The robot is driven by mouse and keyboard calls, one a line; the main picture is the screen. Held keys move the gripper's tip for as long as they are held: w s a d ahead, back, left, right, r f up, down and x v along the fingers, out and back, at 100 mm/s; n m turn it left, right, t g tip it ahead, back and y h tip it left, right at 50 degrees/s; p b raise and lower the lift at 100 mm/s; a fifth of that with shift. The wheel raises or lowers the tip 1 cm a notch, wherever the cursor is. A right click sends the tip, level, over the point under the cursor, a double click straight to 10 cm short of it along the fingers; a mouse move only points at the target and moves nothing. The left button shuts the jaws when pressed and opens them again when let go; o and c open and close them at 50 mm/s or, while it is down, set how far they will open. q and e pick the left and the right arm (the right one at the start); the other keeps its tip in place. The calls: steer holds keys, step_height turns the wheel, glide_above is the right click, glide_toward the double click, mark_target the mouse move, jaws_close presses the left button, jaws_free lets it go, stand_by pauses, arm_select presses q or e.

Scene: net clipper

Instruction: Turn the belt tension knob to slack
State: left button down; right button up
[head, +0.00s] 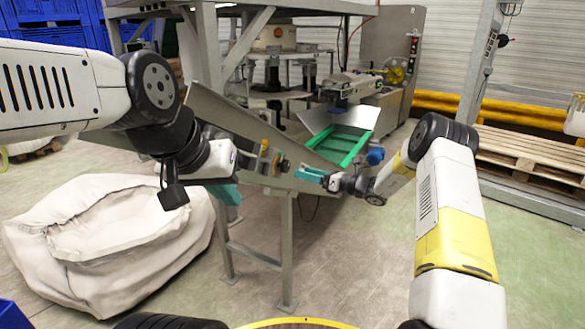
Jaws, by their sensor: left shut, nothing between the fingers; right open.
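A small dark round knob (284,165) with an orange part beside it sits on the side of the sloping grey metal chute (240,124). It looks like the belt tension knob, but its setting is too small to read. My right gripper (311,175) has teal fingers, is open and points left, just right of the knob with a small gap. My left gripper (226,192) has teal fingers, is shut and empty, and hangs left of the knob by the chute's lower side. My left wrist partly hides the chute there.
A green-framed tray (345,144) and a blue round part (375,156) lie behind my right wrist. Grey stand legs (288,250) are below the chute. A large white sack (105,240) fills the left floor. Wooden pallets (530,155) are at right. Floor in front is clear.

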mark_target(288, 168)
steer(key=x, duration=0.7)
steer(key=shift+a, duration=0.2)
steer(key=c, duration=1.4)
steer(key=shift+o, duration=0.2)
steer(key=shift+n, duration=0.4)
